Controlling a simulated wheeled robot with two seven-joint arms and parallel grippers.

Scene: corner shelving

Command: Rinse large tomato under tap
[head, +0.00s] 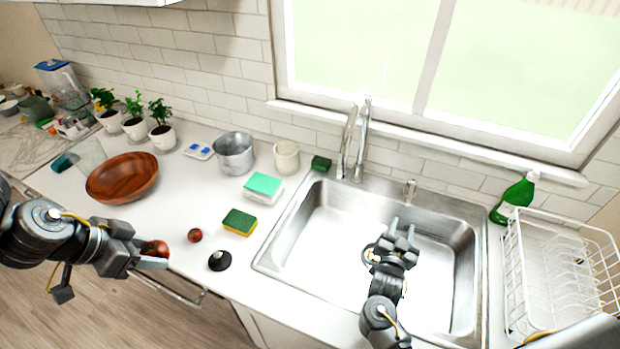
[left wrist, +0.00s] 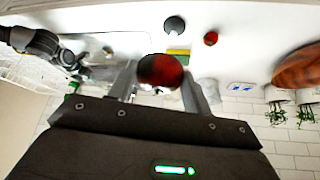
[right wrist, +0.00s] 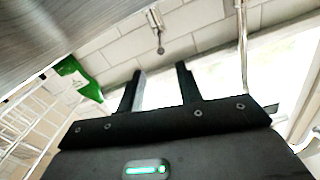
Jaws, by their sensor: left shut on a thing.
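The large tomato (head: 155,248) is held between the fingers of my left gripper (head: 152,258), at the front edge of the counter. In the left wrist view the dark red tomato (left wrist: 160,70) sits between both fingertips. A smaller tomato (head: 195,235) lies on the counter to its right. The tall metal tap (head: 361,140) stands behind the steel sink (head: 325,235). My right gripper (head: 402,226) is over the sink basin, open and empty; its fingers are apart in the right wrist view (right wrist: 160,80). Whether water runs cannot be told.
A black knob-like item (head: 219,260), a green-yellow sponge (head: 240,222) and a stacked sponge (head: 263,187) lie left of the sink. A wooden bowl (head: 122,180) and a metal pot (head: 234,153) stand further left. A green bottle (head: 513,198) and a white dish rack (head: 550,260) are on the right.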

